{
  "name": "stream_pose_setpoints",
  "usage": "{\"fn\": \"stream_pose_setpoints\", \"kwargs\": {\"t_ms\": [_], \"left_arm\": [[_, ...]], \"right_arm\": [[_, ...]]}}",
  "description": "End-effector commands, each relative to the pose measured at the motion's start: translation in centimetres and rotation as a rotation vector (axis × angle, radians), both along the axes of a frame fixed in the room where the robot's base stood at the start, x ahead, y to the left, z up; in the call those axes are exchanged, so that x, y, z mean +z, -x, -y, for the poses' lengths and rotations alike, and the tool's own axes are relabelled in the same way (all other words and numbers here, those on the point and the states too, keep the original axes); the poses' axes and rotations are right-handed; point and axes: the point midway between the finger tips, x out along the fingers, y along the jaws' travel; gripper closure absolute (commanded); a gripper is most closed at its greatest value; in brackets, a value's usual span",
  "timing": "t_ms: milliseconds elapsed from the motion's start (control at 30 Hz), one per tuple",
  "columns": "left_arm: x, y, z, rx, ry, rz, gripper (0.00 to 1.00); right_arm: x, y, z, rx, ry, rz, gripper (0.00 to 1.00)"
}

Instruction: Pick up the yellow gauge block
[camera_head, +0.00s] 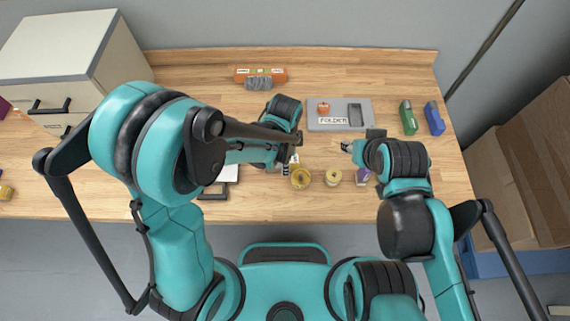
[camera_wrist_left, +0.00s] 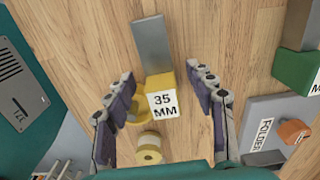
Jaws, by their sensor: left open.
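The yellow gauge block (camera_wrist_left: 157,82) carries a white label reading 35 MM, and a grey metal bar (camera_wrist_left: 153,40) extends from it in the left wrist view. It lies between the spread fingers of my left gripper (camera_wrist_left: 161,75), with a visible gap on each side. My left gripper also shows in the head view (camera_head: 288,165), over the front middle of the table, where it and the arm largely hide the block. My right gripper (camera_head: 347,147) is right of it, near the folder plate; its jaw opening is too small to tell.
Yellow spools (camera_head: 300,178) (camera_head: 333,177) stand close to the left gripper, beside a purple item (camera_head: 363,177). A grey folder plate (camera_head: 318,110) lies behind. Green (camera_head: 408,118), blue (camera_head: 435,118) and orange (camera_head: 270,75) blocks lie farther off. A cabinet (camera_head: 65,48) stands at left.

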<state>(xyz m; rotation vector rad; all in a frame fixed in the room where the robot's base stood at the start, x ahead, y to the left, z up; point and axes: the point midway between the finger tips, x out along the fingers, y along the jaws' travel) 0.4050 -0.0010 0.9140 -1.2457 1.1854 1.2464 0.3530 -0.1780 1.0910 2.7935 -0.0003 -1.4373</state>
Motion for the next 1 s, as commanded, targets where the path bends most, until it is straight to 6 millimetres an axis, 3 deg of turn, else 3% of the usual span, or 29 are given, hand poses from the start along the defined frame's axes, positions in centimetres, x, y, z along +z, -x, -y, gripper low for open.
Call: {"fn": "stream_pose_setpoints", "kwargs": {"t_ms": [200, 400, 433, 767, 1000], "left_arm": [[0.0, 0.0, 0.0, 0.001, 0.000, 0.000, 0.45], [0.0, 0.0, 0.0, 0.001, 0.000, 0.000, 0.98], [0.0, 0.0, 0.0, 0.001, 0.000, 0.000, 1.00], [0.2, 0.0, 0.0, 0.001, 0.000, 0.000, 1.00], [2.7, 0.0, 0.0, 0.001, 0.000, 0.000, 1.00]], "right_arm": [[0.1, 0.0, 0.0, 0.000, 0.000, 0.000, 0.60], [0.1, 0.0, 0.0, 0.000, 0.000, 0.000, 0.60], [0.1, 0.0, 0.0, 0.000, 0.000, 0.000, 0.60], [0.1, 0.0, 0.0, 0.000, 0.000, 0.000, 0.60], [1.1, 0.0, 0.0, 0.000, 0.000, 0.000, 0.60]]}}
